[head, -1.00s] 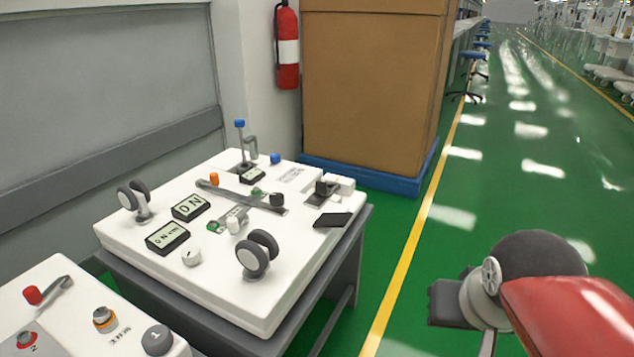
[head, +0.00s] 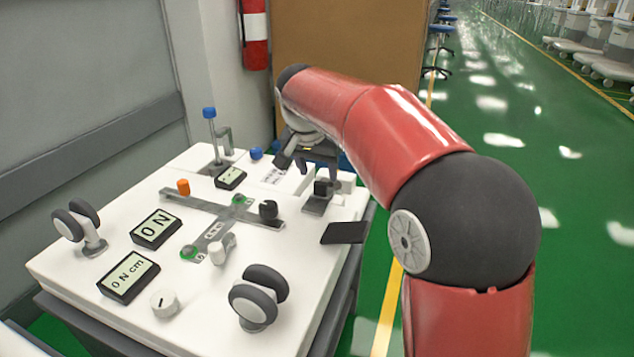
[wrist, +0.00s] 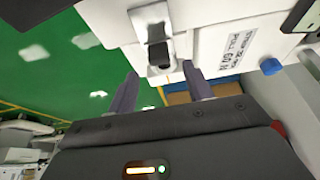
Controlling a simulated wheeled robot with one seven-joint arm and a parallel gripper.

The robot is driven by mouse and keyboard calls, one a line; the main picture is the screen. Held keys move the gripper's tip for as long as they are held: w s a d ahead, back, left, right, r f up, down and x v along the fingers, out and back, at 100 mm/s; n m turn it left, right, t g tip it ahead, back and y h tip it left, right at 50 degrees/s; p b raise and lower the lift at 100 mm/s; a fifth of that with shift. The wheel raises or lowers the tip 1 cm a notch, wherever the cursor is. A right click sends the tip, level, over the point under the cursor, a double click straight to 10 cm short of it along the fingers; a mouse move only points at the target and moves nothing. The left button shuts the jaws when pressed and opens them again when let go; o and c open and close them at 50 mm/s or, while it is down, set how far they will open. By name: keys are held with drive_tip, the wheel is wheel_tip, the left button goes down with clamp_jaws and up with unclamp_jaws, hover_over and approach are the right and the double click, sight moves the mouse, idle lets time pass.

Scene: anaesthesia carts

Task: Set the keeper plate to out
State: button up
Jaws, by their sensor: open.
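A small metal slide with a black block (head: 321,189) stands near the right edge of the white panel (head: 110,215); I take it for the keeper plate, though no readable label names it so. In the wrist view the metal slide (wrist: 148,22) lies just ahead of the jaws, its dark block near a white housing. My gripper (head: 308,160) is open and empty at the panel's far right. In the wrist view its two fingers (wrist: 158,82) are spread on either side of the slide's near end, with no contact visible. Whether the plate is in or out cannot be told.
A black flat pad (head: 344,232) overhangs the panel's right edge. A brown cabinet (head: 350,45) stands behind.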

sight(320, 182)
drive_tip(key=x, duration=0.5)
drive_tip(key=shift+f+b, duration=0.25)
drive_tip(key=shift+b, duration=0.05)
clamp_jaws()
